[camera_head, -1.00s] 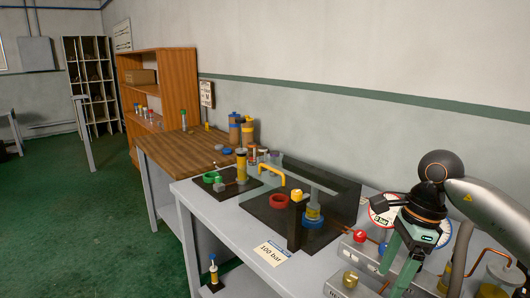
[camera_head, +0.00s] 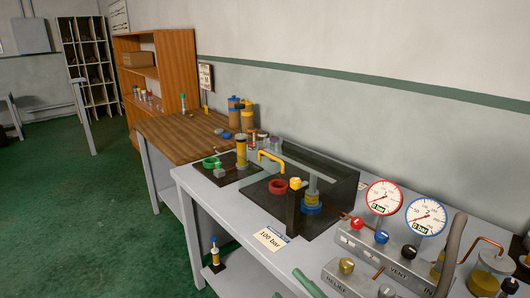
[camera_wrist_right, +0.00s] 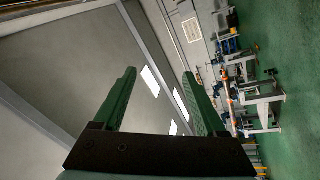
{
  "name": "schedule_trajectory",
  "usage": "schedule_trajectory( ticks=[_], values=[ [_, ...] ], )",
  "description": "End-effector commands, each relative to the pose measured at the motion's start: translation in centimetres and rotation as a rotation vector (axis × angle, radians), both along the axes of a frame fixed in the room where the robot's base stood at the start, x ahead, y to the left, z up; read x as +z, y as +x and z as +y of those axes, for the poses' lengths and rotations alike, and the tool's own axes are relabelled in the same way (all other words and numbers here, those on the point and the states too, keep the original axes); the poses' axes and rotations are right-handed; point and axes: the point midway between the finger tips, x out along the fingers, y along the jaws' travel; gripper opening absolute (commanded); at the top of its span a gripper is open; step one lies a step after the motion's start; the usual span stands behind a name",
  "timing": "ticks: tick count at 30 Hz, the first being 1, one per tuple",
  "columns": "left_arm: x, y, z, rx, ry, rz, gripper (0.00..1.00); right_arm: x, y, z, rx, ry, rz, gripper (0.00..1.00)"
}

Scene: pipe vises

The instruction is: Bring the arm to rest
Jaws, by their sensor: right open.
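My right gripper shows in the head view only as a green finger (camera_head: 309,284) at the bottom edge, in front of the grey bench; the rest of it is out of frame. In the right wrist view the right gripper (camera_wrist_right: 158,84) has its two green fingers wide apart, with nothing between them. Behind the fingers are the ceiling and wall, with the room turned on its side. My left gripper is in neither view.
Two gauges (camera_head: 383,197) stand on a valve block at right. A wooden bench (camera_head: 170,137) adjoins. Green floor lies open at left.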

Motion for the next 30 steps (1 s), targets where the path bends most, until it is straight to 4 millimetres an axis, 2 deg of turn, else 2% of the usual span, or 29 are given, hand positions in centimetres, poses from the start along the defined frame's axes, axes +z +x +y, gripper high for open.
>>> schedule_trajectory(
  ticks=[1,5,6,9,12,15,18,21,30],
  values=[
    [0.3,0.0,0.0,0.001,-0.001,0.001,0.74,-2.7,-0.5,-1.5,-0.075,0.076,0.16,0.74],
    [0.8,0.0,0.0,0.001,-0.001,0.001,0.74,-10.2,-3.0,-5.5,-0.265,0.253,0.557,0.74],
    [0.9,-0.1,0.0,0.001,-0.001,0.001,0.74,-12.7,-4.5,-6.6,-0.323,0.303,0.678,0.74],
    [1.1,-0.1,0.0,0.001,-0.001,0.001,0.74,-17.9,-8.6,-8.7,-0.45,0.41,0.939,0.74],
    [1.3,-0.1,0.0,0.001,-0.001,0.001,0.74,-21.6,-12.7,-10.1,-0.548,0.488,1.137,0.74],
    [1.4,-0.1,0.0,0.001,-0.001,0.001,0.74,-23.7,-15.8,-10.7,-0.612,0.538,1.266,0.74],
    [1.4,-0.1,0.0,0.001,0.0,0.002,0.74,-24.8,-17.6,-11.0,-0.647,0.562,1.334,0.74],
    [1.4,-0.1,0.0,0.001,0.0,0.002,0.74,-25.1,-18.1,-11.1,-0.658,0.569,1.355,0.74],
    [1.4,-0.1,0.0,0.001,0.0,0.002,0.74,-25.1,-18.0,-11.1,-0.655,0.567,1.352,0.74]
  ],
)
